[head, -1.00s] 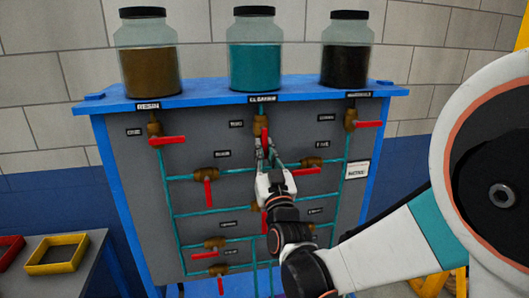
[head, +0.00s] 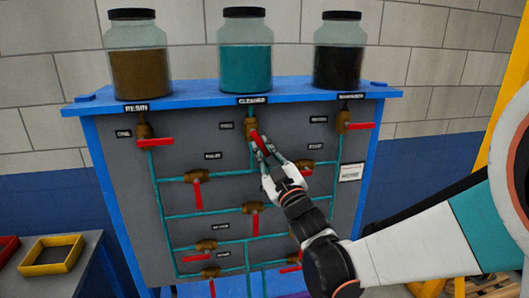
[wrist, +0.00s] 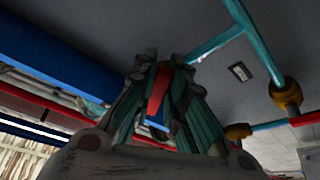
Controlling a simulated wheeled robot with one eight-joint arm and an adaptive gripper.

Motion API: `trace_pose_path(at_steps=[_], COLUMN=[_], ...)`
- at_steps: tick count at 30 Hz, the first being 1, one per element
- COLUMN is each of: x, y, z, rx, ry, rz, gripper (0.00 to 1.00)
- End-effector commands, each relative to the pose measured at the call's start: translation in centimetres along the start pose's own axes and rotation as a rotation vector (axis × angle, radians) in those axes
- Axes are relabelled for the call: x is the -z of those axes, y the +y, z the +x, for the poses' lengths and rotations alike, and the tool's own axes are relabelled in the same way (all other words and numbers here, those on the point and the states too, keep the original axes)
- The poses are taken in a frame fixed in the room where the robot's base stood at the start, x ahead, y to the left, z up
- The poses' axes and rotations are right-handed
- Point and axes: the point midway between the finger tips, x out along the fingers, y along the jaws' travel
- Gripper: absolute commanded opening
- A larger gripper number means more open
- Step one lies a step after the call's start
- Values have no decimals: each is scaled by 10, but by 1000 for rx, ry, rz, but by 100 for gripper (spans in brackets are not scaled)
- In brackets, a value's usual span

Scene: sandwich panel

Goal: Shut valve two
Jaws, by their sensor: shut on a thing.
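Valve two (head: 251,124) is a brass valve with a red lever, below the cleaner jar (head: 245,52) on the grey panel. Its red lever (head: 259,141) slants down to the right. My gripper (head: 265,150) is shut on this lever, with the fingers on either side of it. In the wrist view, the red lever (wrist: 158,90) shows between the fingers of my gripper (wrist: 163,85). The fingers hide part of the lever.
Valve one (head: 145,131) and the valve under the right jar (head: 343,122) have level red levers. The valve at mid-left (head: 197,177) has its lever hanging down. My arm covers the lower right of the panel. A yellow tray (head: 52,255) lies on a side table at left.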

Motion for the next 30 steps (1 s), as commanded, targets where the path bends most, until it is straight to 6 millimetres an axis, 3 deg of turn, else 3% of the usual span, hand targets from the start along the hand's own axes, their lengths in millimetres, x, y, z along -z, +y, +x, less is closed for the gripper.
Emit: trace_pose_path(at_steps=[18, 30], x=[12, 22], y=[32, 43], z=[4, 9], rx=[224, 346], ry=[-2, -1], rz=[-543, -835], gripper=[0, 0])
